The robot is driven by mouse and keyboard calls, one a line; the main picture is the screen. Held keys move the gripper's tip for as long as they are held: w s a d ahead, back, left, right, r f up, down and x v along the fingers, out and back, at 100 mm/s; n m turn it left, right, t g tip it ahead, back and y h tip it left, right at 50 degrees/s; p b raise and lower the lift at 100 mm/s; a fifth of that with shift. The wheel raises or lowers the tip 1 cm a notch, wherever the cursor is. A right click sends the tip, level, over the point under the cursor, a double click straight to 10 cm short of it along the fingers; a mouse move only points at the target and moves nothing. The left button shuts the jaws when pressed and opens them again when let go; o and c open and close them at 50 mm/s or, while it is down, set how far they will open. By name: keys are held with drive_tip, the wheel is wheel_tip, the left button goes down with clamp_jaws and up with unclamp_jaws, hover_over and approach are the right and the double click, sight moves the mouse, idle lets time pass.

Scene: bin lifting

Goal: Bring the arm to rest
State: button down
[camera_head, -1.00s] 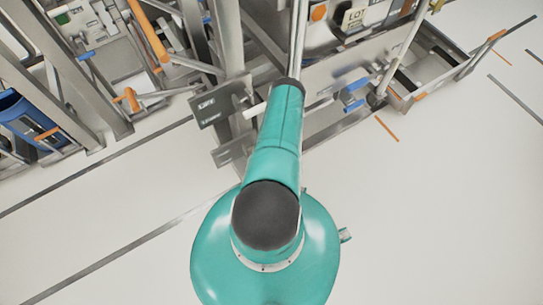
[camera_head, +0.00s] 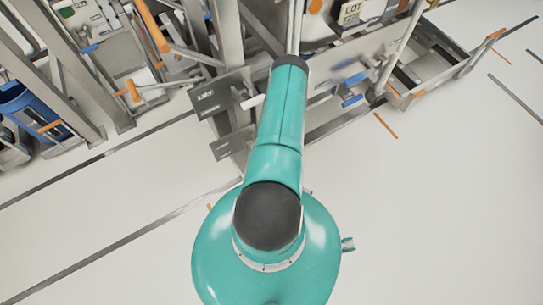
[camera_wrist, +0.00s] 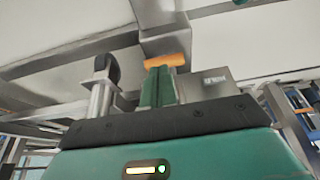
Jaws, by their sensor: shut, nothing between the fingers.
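My teal arm reaches up the middle of the head view, from its round base toward the metal frames at the top. My gripper (camera_wrist: 157,87) shows in the wrist view as two green fingers standing close together above the dark wrist plate. They are shut with nothing between them. An orange bar (camera_wrist: 167,61) appears just beyond the fingertips. I cannot tell how far away it is. In the head view the gripper cannot be made out.
Metal frames with a dark sign plate (camera_head: 218,94) stand close left of my arm. A blue bin (camera_head: 28,108) is at the far left. A metal tray (camera_head: 425,65) and a blue clamp (camera_head: 352,88) are at upper right. The pale floor (camera_head: 440,220) is clear at lower right.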

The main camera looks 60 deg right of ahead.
drive_tip(key=shift+s+a+r, duration=0.4)
drive_tip(key=shift+s+r, duration=0.05)
drive_tip(key=shift+s, duration=0.15)
drive_tip(key=shift+s+a+r, duration=0.4)
drive_tip(key=shift+s+r, duration=0.05)
drive_tip(key=shift+s, duration=0.1)
